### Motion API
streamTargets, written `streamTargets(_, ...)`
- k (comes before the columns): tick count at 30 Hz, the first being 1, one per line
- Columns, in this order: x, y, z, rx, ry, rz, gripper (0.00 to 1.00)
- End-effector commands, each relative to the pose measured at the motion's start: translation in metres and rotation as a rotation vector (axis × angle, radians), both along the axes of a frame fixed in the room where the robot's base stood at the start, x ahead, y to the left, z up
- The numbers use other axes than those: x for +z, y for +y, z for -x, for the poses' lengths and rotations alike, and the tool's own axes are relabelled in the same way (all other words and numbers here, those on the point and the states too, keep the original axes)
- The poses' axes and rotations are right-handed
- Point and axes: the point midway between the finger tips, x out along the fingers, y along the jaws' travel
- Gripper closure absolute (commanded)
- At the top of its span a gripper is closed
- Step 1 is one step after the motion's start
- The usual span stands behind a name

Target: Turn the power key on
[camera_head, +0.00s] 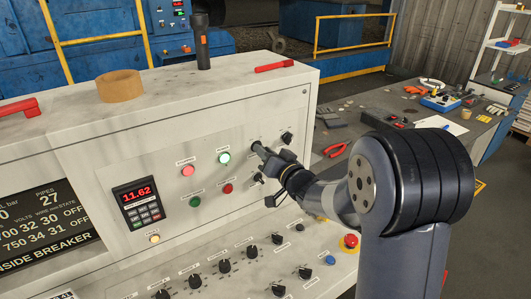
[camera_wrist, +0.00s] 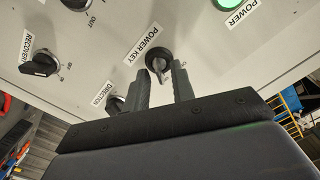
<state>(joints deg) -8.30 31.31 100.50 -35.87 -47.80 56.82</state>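The power key (camera_wrist: 158,62) is a dark round switch with a small metallic key grip, below the "POWER KEY" label (camera_wrist: 143,43) in the wrist view. My gripper (camera_wrist: 161,78) is open, with one fingertip on each side of the key grip. A gap shows between the grip and the fingers, the right finger being close to the switch's rim. I cannot tell how deep the tips reach. In the head view my gripper (camera_head: 260,150) points at the upright panel (camera_head: 205,125) and hides most of the key.
A green power button (camera_wrist: 235,4) is right of the key in the wrist view. The recover knob (camera_wrist: 42,64) is left, and the direction knob (camera_wrist: 115,104) is lower left, close to the left finger. A sloped lower panel (camera_head: 225,245) carries several knobs.

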Motion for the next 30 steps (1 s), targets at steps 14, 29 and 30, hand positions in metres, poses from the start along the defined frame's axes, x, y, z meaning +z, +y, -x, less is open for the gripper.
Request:
streamTargets(14, -0.001, -0.013, 0.018, -0.002, -0.002, 0.000, 0.75)
streamTargets(29, 0.000, -0.058, 0.085, -0.003, -0.001, 0.000, 0.75)
streamTargets(30, -0.001, -0.059, 0.087, -0.002, 0.000, 0.000, 0.75)
